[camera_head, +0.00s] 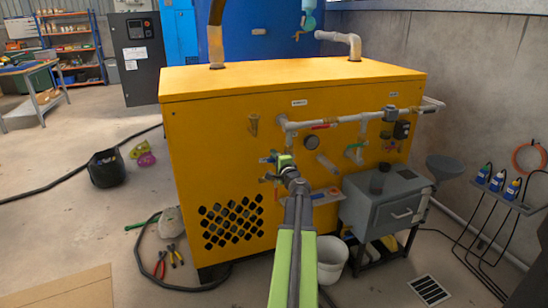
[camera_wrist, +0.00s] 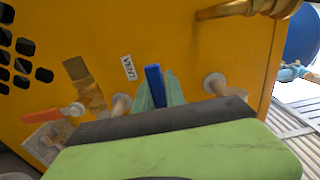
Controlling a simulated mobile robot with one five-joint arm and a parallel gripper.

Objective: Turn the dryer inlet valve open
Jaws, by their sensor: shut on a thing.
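My gripper (camera_head: 284,162) is at the front of the yellow cabinet (camera_head: 235,125), among its pipes and valves. In the wrist view its pale green fingers (camera_wrist: 160,93) are closed on a blue lever handle (camera_wrist: 155,85). In the head view a bit of blue handle (camera_head: 266,160) shows just left of the fingers. The valve body behind it is mostly hidden by my gripper. A small label (camera_wrist: 128,68), seemingly "VENT", is beside the handle. I cannot read any label naming the dryer inlet valve.
An orange-red lever (camera_wrist: 42,116) and brass fittings (camera_wrist: 240,8) are near my gripper. A grey box on a stand (camera_head: 387,205) and a white bucket (camera_head: 331,258) stand close right.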

